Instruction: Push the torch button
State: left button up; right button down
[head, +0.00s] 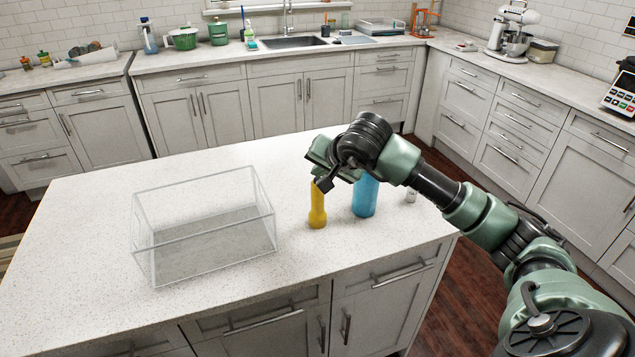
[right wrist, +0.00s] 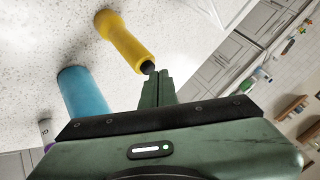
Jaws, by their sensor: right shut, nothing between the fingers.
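A yellow torch (head: 317,207) stands upright on the white island counter, its wider end down. In the right wrist view the torch (right wrist: 126,42) shows its dark upper end close to my fingertips. My right gripper (head: 325,183) is at the top of the torch and partly covers it in the head view. In the right wrist view the gripper (right wrist: 154,76) is shut and holds nothing. I cannot tell whether its tips touch the torch. The button itself cannot be made out. My left gripper is out of view.
A blue cylinder (head: 365,196) stands just right of the torch, partly behind my arm. A small white bottle (head: 411,195) is farther right. A clear open box (head: 150,262) sits on the left of the island. The front left of the counter (head: 70,270) is bare.

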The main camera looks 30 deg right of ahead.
jog(key=shift+f, duration=0.25)
jog(key=shift+r, duration=0.5)
jog(key=shift+r, duration=0.1)
notch_tip(320, 180, up, 6)
jog(key=p, duration=0.3)
jog(key=shift+p, duration=0.35)
dwell(0.4)
